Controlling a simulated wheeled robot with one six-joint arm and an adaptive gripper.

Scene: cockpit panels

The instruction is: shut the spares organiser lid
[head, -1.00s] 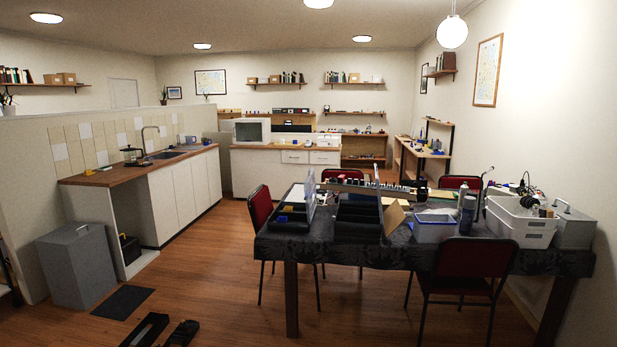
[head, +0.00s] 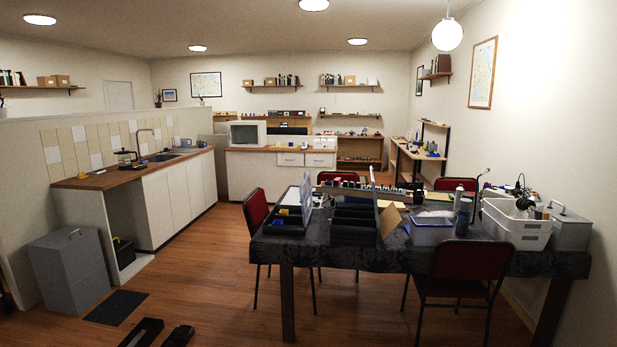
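On the left part of the long table (head: 400,262) stands an open dark organiser box (head: 283,228) with small blue and yellow items in it. A panel that looks like its lid (head: 306,199) stands upright at its right side. I cannot tell for certain which of the two is the spares organiser.
Red chairs stand around the table, one at its left end (head: 255,208) and one at the front (head: 468,275). A white crate (head: 515,226) and a blue-white tub (head: 430,233) are on the right half. Wooden floor (head: 215,275) is clear left of the table.

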